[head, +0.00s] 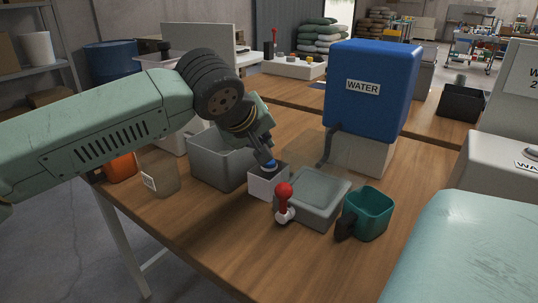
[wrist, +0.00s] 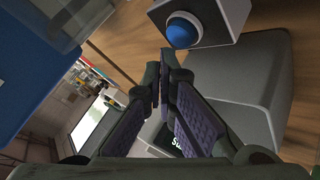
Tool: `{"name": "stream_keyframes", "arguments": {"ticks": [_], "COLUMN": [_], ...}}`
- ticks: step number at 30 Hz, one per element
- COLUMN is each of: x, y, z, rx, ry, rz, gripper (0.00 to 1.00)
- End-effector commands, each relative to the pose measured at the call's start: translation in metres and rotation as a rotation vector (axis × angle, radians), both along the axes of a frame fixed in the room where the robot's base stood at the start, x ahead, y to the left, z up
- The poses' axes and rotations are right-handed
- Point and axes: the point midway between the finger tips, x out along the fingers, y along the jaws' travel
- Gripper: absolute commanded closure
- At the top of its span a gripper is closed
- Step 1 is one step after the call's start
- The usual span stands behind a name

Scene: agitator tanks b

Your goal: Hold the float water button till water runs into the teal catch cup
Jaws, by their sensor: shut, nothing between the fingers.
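A round blue button (head: 269,165) sits on top of a small white box (head: 266,184) in the middle of the table. It also shows in the wrist view (wrist: 184,30), just beyond the fingertips. My gripper (head: 268,160) is shut and empty, pointing down at the button from behind left in the head view. In the wrist view its fingertips (wrist: 164,62) appear slightly apart from the button; I cannot tell whether they touch. The teal catch cup (head: 368,214) stands upright at the front right, with a dark handle. No water stream shows; its bottom is hidden.
A grey lidded tub (head: 316,192) and a red-knobbed lever (head: 284,191) stand between the button box and the cup. A grey bin (head: 212,158) is behind left. A blue water tank (head: 370,95) with a hose stands behind. The front table edge is clear.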

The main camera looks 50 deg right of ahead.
Motion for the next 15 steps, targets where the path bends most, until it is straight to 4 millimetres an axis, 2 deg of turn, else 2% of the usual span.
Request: {"name": "stream_keyframes", "arguments": {"ticks": [15], "x": [0.0000], "y": [0.0000], "z": [-0.0085], "rx": [0.000], "ry": [0.000], "rz": [0.000], "gripper": [1.00]}}
